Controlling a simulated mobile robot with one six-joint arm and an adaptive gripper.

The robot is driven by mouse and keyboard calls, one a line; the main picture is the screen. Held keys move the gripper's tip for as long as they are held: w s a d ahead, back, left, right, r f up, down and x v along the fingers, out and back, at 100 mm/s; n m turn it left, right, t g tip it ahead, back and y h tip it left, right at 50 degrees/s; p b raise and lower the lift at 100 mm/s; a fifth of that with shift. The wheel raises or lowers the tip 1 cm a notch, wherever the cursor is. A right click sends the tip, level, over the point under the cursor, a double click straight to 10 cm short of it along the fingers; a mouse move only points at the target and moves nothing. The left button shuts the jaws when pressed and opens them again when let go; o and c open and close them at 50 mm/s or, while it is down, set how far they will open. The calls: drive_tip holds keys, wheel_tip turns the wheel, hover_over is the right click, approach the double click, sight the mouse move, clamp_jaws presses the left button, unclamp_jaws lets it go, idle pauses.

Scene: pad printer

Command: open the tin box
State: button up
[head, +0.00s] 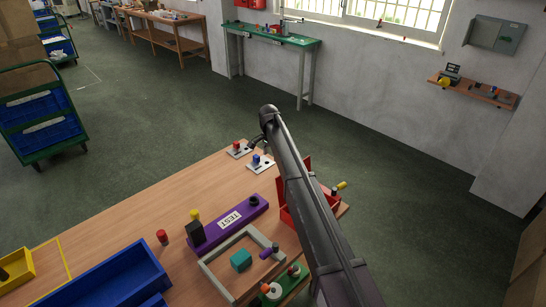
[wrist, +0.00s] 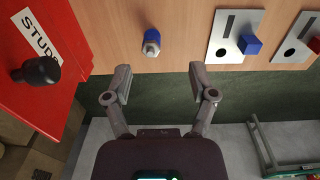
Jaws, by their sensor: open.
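The tin box is red and stands at the right end of the wooden table (head: 130,208). In the head view my arm crosses in front of the red tin box (head: 290,215) and hides much of it. In the wrist view a red face of the tin box (wrist: 50,105) fills the left side, with a white label starting "STUD" and a black knob (wrist: 36,71). My gripper (wrist: 160,76) is open and empty, to the right of the knob and apart from it. In the head view my gripper (head: 258,143) shows small near the table's far edge.
A blue-and-silver stud (wrist: 151,42) stands on the wood just beyond my fingertips. Grey plates with a blue block (wrist: 250,44) and a red block lie to its right. A purple TEST bar (head: 230,222), a grey frame (head: 212,275) and a blue bin (head: 120,275) occupy the table.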

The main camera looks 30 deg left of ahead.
drive_tip(key=shift+w+a+r, duration=0.1)
drive_tip(key=shift+w+a, duration=0.15)
drive_tip(key=shift+a, duration=0.45)
drive_tip(key=shift+w+a+r, duration=0.1)
drive_tip(key=shift+w+a, duration=0.15)
drive_tip(key=shift+a, duration=0.45)
drive_tip(key=shift+w+a, duration=0.25)
drive_tip(key=shift+a, duration=0.45)
